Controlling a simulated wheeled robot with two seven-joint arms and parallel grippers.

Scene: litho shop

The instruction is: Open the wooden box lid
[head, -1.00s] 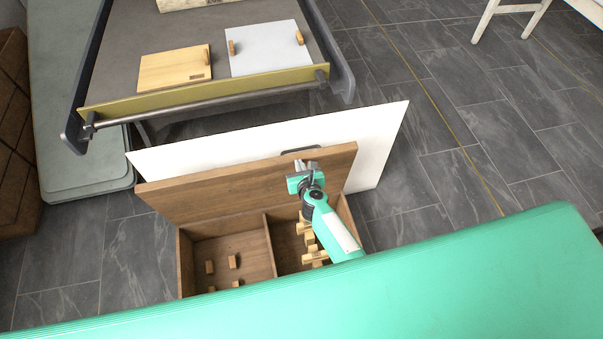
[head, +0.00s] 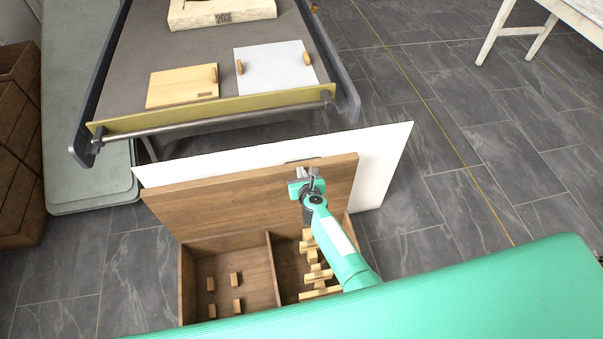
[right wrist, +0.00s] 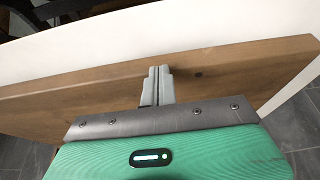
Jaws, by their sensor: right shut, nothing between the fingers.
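The wooden box (head: 188,275) stands on the floor in front of me, with two compartments showing. Its brown lid (head: 240,200) is raised and leans back at the far side, in front of a white panel (head: 390,165). My right gripper (head: 308,175) is at the lid's inner face, near the upper edge and right of the middle. In the right wrist view its fingers (right wrist: 158,85) are shut together with nothing between them, against or just in front of the lid (right wrist: 215,70). I cannot tell whether they touch. My left gripper is not in view.
Small wooden blocks (head: 236,279) lie in the left compartment and several wooden pieces (head: 318,273) in the right one. A press bed (head: 120,80) with a metal bar (head: 200,122) stands beyond. Open tiled floor (head: 470,160) lies to the right.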

